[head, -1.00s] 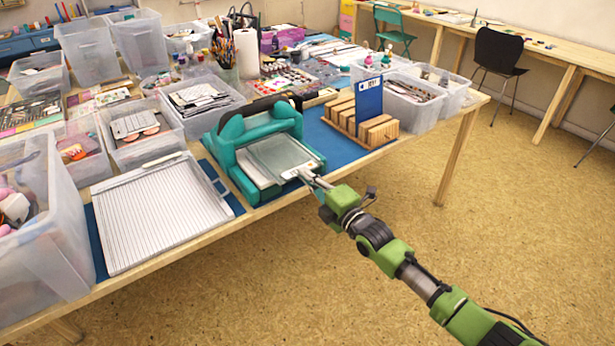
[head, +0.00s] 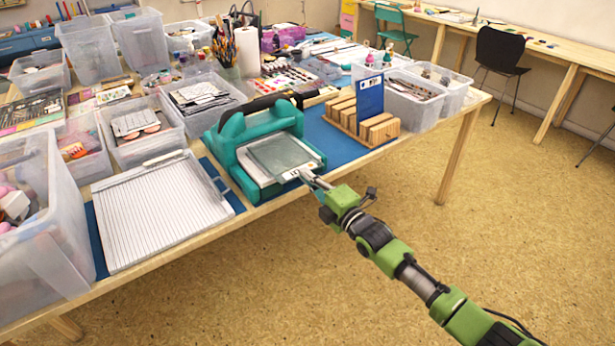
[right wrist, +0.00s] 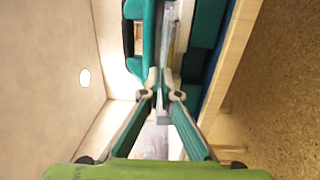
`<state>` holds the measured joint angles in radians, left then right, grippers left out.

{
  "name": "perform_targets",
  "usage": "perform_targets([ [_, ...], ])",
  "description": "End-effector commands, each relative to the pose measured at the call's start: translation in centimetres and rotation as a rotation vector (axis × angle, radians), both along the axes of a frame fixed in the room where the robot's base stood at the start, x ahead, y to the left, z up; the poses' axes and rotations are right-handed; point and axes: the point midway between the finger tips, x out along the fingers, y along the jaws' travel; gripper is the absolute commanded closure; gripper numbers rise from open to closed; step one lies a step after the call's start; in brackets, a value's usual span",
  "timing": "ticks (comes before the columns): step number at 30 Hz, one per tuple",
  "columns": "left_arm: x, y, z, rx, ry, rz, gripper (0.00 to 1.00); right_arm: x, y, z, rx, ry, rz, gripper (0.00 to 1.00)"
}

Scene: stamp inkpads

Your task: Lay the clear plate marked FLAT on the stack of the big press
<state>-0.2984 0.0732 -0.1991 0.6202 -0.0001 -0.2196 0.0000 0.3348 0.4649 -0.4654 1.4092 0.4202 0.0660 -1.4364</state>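The big press (head: 228,133) is teal and stands near the table's front edge. A white stack (head: 256,170) lies on its bed. The clear plate (head: 278,152), greyish and see-through with a small white label at its front corner, is over the stack; I cannot tell whether it touches. My right gripper (head: 306,178) comes from the front right and is shut on the plate's front edge. In the right wrist view the fingertips (right wrist: 163,92) close together on the plate, seen edge-on (right wrist: 171,45). My left gripper is not in view.
A wooden rack (head: 362,124) holding a blue plate (head: 370,97) stands right of the press. A white grooved board (head: 160,212) lies to the left. Clear bins (head: 40,235) crowd the table's left and back. The floor at right is free.

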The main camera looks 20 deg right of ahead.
Motion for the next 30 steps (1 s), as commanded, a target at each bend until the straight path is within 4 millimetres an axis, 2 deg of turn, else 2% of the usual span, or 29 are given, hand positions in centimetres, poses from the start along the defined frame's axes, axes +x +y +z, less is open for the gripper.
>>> perform_targets([
  [25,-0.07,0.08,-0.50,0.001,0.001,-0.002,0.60,0.00,0.00,-0.75,0.000,-0.001,0.000,1.00],
  [27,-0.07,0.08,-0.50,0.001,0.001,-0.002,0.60,0.00,0.00,-0.75,0.000,-0.001,0.000,0.79],
  [28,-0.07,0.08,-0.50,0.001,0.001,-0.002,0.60,0.00,0.00,-0.76,0.000,-0.001,0.000,0.76],
  [30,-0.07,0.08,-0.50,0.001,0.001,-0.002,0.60,0.00,0.00,-0.76,0.000,-0.001,0.000,0.76],
])
